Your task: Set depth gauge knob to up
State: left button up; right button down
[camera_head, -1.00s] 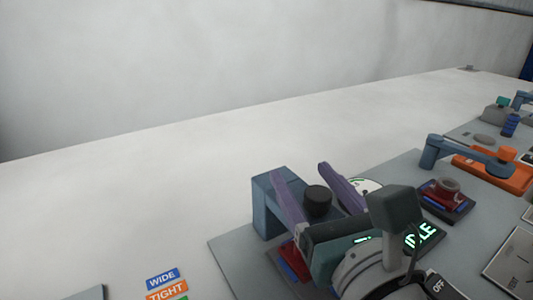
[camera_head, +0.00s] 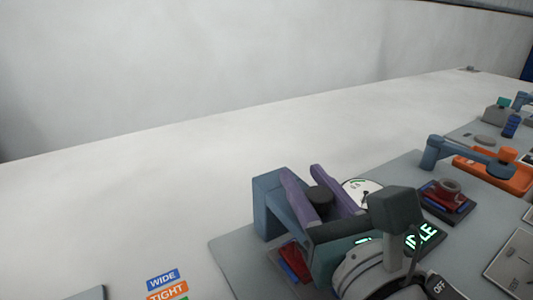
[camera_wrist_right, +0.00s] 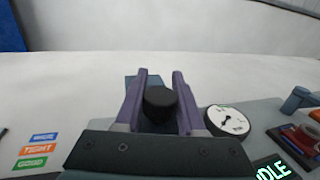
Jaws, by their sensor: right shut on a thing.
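The black round knob (camera_head: 321,195) sits between the two purple fingers of my right gripper (camera_head: 303,171), in front of a blue-grey bracket (camera_head: 268,205). In the right wrist view the knob (camera_wrist_right: 160,101) is dark and round, with a purple finger on each side. My right gripper (camera_wrist_right: 160,75) is shut on it. A white round gauge dial (camera_wrist_right: 228,121) with a dark needle lies just right of the knob and is partly hidden in the head view (camera_head: 362,188). I see no marking on the knob itself. My left gripper is not in view.
A red and blue block (camera_head: 294,261) is below my fingers. A lit display reading IDLE (camera_head: 424,236) is right of my wrist. A blue-grey arm fixture (camera_head: 430,152) and an orange base (camera_head: 493,175) stand farther right. The pale surface behind the panel is clear.

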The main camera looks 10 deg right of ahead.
pick_arm(q)
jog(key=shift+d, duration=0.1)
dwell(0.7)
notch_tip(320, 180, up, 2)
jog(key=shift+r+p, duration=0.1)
jog(key=shift+p, duration=0.95)
pick_arm(e)
notch_tip(320, 180, up, 2)
jog(key=shift+r, duration=0.25)
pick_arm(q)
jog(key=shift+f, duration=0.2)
pick_arm(e)
jog(key=shift+w, duration=0.1)
jog(key=c, duration=0.9)
grip_release()
jog(key=o, duration=0.4)
jog(key=shift+f, duration=0.1)
jog(key=shift+s, duration=0.2)
